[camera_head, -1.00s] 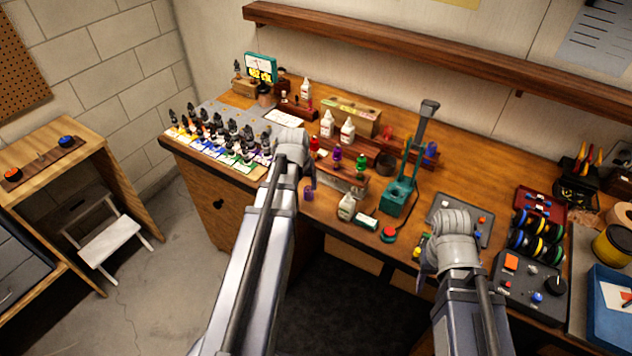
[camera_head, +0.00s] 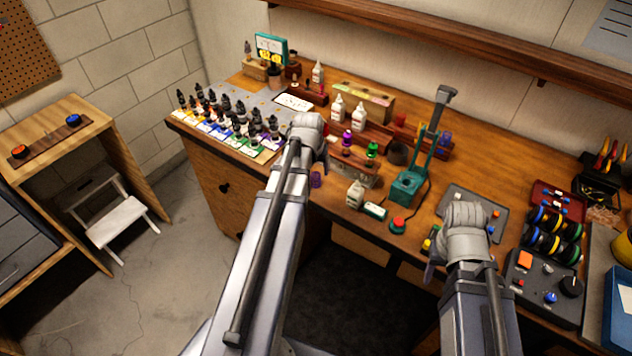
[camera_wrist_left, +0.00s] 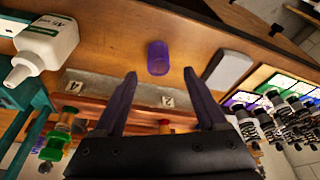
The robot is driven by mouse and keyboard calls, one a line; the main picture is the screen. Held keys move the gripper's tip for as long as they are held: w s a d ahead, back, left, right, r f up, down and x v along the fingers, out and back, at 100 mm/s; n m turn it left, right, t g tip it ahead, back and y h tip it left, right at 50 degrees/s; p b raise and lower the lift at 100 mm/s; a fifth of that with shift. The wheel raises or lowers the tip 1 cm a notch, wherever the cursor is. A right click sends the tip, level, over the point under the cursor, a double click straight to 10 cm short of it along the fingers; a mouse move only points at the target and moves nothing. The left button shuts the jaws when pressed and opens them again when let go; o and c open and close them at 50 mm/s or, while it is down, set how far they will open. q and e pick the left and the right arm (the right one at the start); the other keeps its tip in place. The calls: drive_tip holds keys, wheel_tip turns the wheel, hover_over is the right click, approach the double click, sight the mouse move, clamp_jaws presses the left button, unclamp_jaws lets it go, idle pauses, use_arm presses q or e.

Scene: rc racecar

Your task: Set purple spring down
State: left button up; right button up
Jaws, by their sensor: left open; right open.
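The purple spring (camera_head: 316,180), a small purple cylinder, stands on the workbench (camera_head: 262,195) near its front edge. It also shows in the left wrist view (camera_wrist_left: 158,58), just beyond my left fingertips and in line with the gap between them. My left gripper (camera_wrist_left: 160,76) is open, with a finger on either side of that gap and nothing held. In the head view its fingers are mostly hidden behind the wrist. My right gripper (camera_head: 430,272) is open over the front of the bench, partly hidden by its own wrist.
A labelled stand (camera_head: 352,172) with purple and green pieces is just behind the spring. A white bottle (camera_head: 355,194) and teal press (camera_head: 408,186) stand to its right. Rows of dark-topped bottles (camera_head: 225,120) fill the left end. A grey block (camera_wrist_left: 228,70) lies near the spring.

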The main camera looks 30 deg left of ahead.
sight(316, 176)
use_arm(q)
drive_tip(key=b+x, duration=0.4)
drive_tip(key=x, duration=0.1)
drive_tip(key=shift+s+d+f, duration=0.1)
clamp_jaws()
idle(0.5)
